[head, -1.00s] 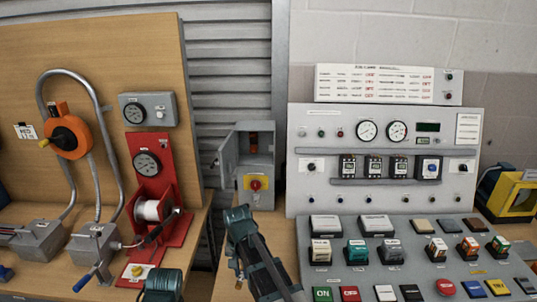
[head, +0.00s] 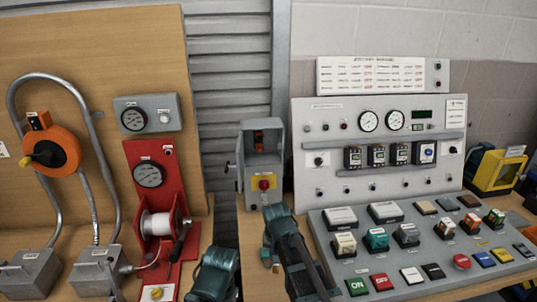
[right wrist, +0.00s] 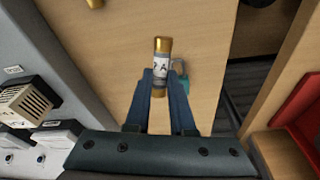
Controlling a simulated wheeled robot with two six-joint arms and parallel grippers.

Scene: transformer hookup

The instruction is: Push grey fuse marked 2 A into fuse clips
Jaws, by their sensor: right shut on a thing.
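The fuse (right wrist: 160,68) has gold end caps and a pale label, of which "A" is readable. In the right wrist view it stands between the fingertips of my right gripper (right wrist: 160,90), which is shut on it. In the head view my right gripper (head: 275,240) is below the open grey box (head: 247,143). Inside this box is a reddish-brown fitting (head: 268,137); I cannot make out clips there. My left arm's teal end (head: 215,270) is at the bottom, left of the right arm; its fingers are hidden.
A red-and-yellow switch (head: 264,184) sits on the box front. A red winch stand (head: 150,182) is to the left, a grey control console (head: 330,250) to the right. The right wrist view shows a teal padlock (right wrist: 182,68) and another gold-ended piece (right wrist: 95,3).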

